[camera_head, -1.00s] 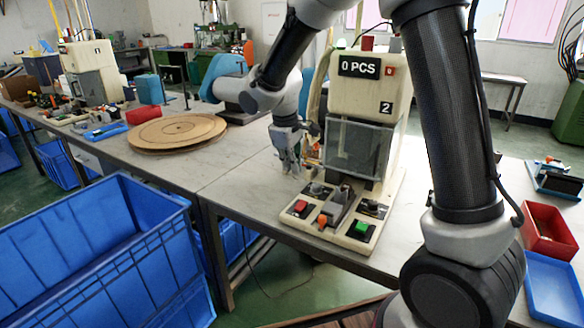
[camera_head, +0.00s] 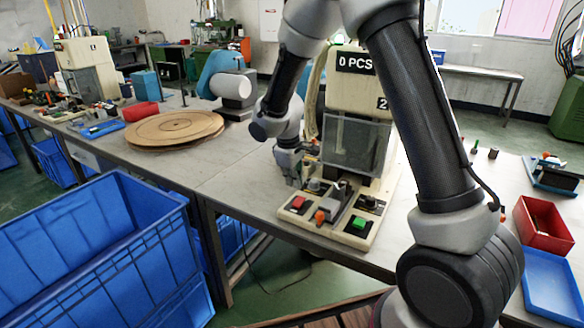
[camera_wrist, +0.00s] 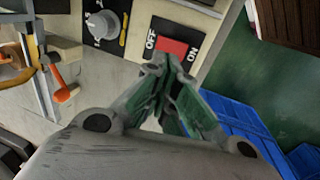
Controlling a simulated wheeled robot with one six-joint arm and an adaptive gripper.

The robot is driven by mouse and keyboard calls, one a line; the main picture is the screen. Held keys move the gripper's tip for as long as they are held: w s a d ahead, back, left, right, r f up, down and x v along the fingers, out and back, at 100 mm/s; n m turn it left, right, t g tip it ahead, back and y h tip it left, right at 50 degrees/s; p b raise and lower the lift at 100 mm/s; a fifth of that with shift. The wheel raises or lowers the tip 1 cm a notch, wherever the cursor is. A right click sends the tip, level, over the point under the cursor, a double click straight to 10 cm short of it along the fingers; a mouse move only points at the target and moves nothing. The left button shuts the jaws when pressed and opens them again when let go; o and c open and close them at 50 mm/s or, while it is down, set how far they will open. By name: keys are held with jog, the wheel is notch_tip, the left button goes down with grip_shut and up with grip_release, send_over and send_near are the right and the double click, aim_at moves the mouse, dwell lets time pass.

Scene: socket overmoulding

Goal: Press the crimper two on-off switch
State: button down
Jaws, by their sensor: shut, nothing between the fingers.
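Crimper two (camera_head: 365,92) is a cream machine marked 2, with a "0 PCS" display and a clear front guard, standing on the table. Its base panel carries a red on-off switch (camera_head: 298,203), a green button (camera_head: 358,223) and dark knobs. In the wrist view the red switch (camera_wrist: 178,47) sits between the words OFF and ON. My gripper (camera_head: 292,178) is shut and empty, beside the panel's left edge. In the wrist view its fingertips (camera_wrist: 168,65) overlap the lower edge of the red switch; I cannot tell whether they touch it.
A round wooden turntable (camera_head: 175,128) lies left on the table, with crimper one (camera_head: 85,75) beyond it. A red bin (camera_head: 543,222) and a blue tray (camera_head: 550,285) lie at right. A large blue crate (camera_head: 95,255) stands below the table's front edge.

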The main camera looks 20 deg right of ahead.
jog(key=shift+x, duration=2.55)
jog(key=shift+w+d+f, duration=0.15)
jog(key=shift+f, duration=0.2)
jog(key=shift+s+a, duration=0.55)
jog(key=shift+s, duration=0.05)
jog(key=shift+r, duration=0.1)
jog(key=v, duration=1.4)
